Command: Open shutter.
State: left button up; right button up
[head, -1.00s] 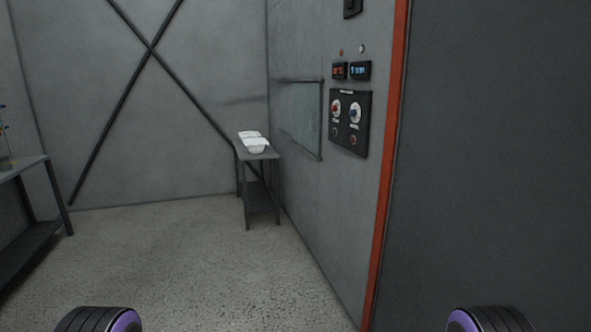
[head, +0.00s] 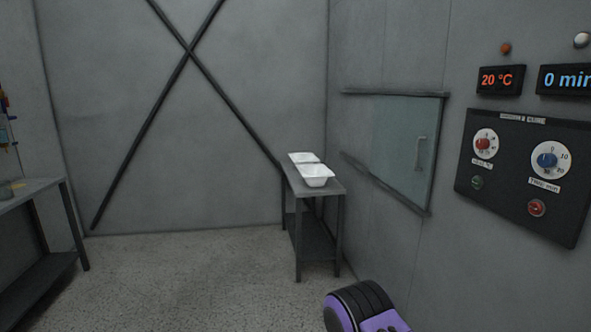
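The shutter (head: 405,145) is a greenish glass panel in the grey wall on the right in the head view. It sits between an upper and a lower dark rail and covers the opening there. A small upright handle (head: 421,153) is on its right part. A purple and black part of one of my arms shows at the bottom, below the shutter and well apart from it. Neither gripper's fingers are in view.
A black control panel (head: 518,190) with red and blue dials is right of the shutter, under displays reading 20 °C and 0 min. A narrow table (head: 338,188) with white tub shells (head: 317,175) stands left of the shutter. Another table (head: 38,186) is at far left. Floor (head: 190,275) between is clear.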

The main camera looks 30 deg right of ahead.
aim_at(405, 131)
jog(key=z, duration=0.05)
jog(key=i, duration=1.75)
jog(key=z, duration=0.85)
jog(key=i, duration=0.9)
jog(key=z, duration=0.9)
